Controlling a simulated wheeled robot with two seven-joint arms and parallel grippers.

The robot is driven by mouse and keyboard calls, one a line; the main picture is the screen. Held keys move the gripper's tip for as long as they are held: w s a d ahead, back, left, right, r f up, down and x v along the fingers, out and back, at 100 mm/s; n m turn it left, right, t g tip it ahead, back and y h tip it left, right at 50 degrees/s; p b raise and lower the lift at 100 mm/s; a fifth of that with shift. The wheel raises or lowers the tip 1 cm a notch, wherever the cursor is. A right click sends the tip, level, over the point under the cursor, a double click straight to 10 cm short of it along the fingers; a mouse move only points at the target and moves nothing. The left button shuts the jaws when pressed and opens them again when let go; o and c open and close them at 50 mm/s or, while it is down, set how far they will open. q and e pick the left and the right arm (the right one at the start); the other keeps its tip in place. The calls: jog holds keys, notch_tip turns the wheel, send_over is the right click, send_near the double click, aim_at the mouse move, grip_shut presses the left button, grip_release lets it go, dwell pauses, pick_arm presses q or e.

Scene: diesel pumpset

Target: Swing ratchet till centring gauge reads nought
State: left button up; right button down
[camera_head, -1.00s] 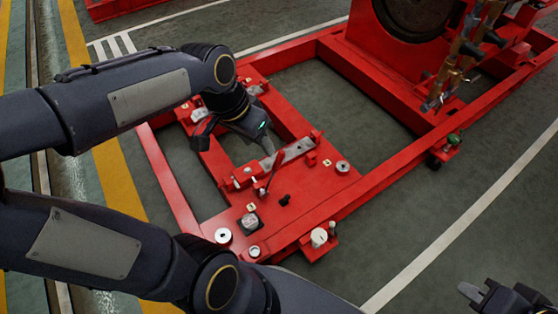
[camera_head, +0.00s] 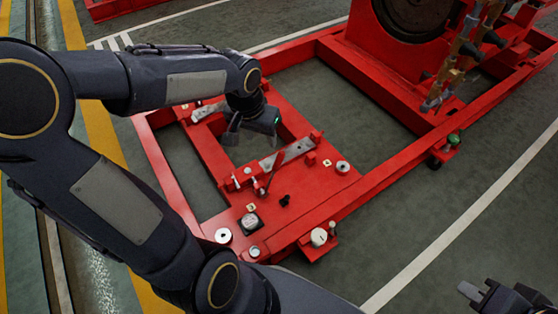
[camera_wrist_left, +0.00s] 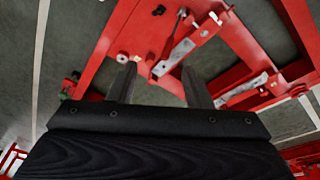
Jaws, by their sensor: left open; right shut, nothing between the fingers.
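A grey metal bar (camera_head: 287,153) lies on the red frame, with a thin red lever (camera_head: 276,170) crossing it; I cannot tell for sure that this lever is the ratchet. The bar also shows in the left wrist view (camera_wrist_left: 173,57). A small pale block (camera_head: 250,220) and round white-topped parts (camera_head: 223,235) (camera_head: 343,167) sit on the frame; none is readable as a gauge. My left gripper (camera_head: 250,136) is open and empty above the frame, behind the bar; its fingers show in the left wrist view (camera_wrist_left: 160,85). My right gripper (camera_head: 475,293) is shut and empty at the bottom right, away from the frame.
The red base frame (camera_head: 375,185) has raised rails and open floor between them. A large red machine (camera_head: 385,50) with brass-coloured fittings (camera_head: 450,75) stands at the back right. A second grey bar (camera_head: 208,110) lies behind my left gripper.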

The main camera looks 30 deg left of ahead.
pick_arm(q)
jog(key=w+a+f+g+y, duration=0.1)
jog(key=w+a+f+g, duration=0.1)
jog(key=w+f, duration=0.7)
jog(key=m+y, duration=0.1)
send_over(279, 161)
jog(key=s, duration=0.1)
notch_tip(279, 161, down, 6)
jog(key=shift+m, duration=0.3)
jog(key=f, duration=0.2)
jog(key=w+f, duration=0.1)
jog(key=f, duration=0.1)
jog(key=w+f, duration=0.1)
jog(key=f, duration=0.2)
jog(key=shift+d+f, duration=0.1)
jog(key=shift+d, duration=0.2)
jog(key=shift+g, duration=0.3)
jog(key=f, duration=0.2)
jog(key=f+b, duration=0.1)
jog(key=f, duration=0.2)
jog(key=a+f+b, duration=0.1)
jog(key=f, duration=0.1)
jog(key=shift+a+f, duration=0.1)
jog(key=shift+f, duration=0.05)
jog(key=shift+c, duration=0.5)
grip_shut()
